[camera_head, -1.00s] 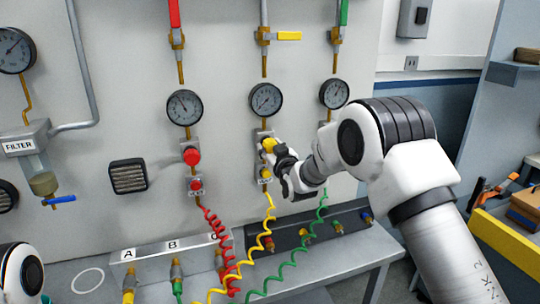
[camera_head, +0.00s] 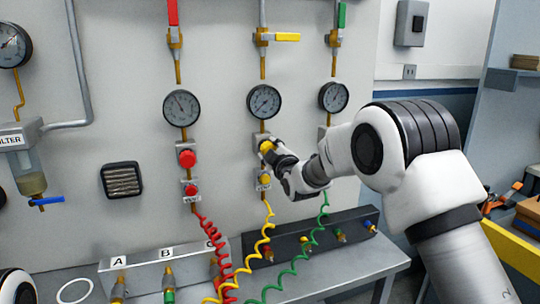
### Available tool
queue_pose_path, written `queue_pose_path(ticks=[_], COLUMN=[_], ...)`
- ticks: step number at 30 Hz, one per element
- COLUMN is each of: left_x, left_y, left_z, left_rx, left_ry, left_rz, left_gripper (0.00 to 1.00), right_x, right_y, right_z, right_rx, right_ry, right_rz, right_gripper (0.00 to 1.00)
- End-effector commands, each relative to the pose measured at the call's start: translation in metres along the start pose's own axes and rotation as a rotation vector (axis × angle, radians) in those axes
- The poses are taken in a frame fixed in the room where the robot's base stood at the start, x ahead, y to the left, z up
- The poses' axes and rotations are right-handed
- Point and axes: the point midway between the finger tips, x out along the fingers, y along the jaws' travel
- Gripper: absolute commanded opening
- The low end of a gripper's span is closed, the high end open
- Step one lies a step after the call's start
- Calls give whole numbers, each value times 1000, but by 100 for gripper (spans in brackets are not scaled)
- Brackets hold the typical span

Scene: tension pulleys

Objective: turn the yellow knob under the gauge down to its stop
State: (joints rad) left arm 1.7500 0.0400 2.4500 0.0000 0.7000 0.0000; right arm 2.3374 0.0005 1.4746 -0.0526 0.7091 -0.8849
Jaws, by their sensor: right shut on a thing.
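The yellow knob (camera_head: 266,147) sits on the wall plate below the middle gauge (camera_head: 264,101), on the brass line with the yellow-handled valve (camera_head: 287,37). My right gripper (camera_head: 272,149) comes in from the right and is shut on the knob, its fingers covering the knob's right side. The gauge's needle shows, but its reading is too small to tell. A smaller yellow button (camera_head: 264,180) sits lower on the same plate. Only a piece of my left arm shows at the bottom left corner; its gripper is out of view.
A red knob (camera_head: 187,158) is to the left under its own gauge (camera_head: 181,108). My right arm hides the knob below the right gauge (camera_head: 334,97). Coiled red, yellow (camera_head: 262,240) and green hoses hang below, over the bench (camera_head: 345,268) with its hose fittings.

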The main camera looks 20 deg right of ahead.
Motion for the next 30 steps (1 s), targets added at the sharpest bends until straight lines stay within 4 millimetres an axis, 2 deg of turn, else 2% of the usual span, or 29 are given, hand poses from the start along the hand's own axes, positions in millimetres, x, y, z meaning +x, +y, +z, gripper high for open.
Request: queue_pose_path(ticks=[16,17,18,19,30], left_x=[2,2,2,2,2], left_y=[0,0,0,0,0], left_z=[0,0,0,0,0], left_rx=[0,0,0,0,0], left_ry=[0,0,0,0,0], left_rz=[0,0,0,0,0], left_gripper=[40,40,40,40,40], right_x=[0,0,0,0,-4], right_y=[0,0,0,0,0], right_z=[0,0,0,0,0], right_rx=[-36,-36,-36,-36,-34], right_ry=[1,1,1,1,0], right_rz=[-1,-1,-1,-1,-1], right_gripper=[8,46,61,69,69])
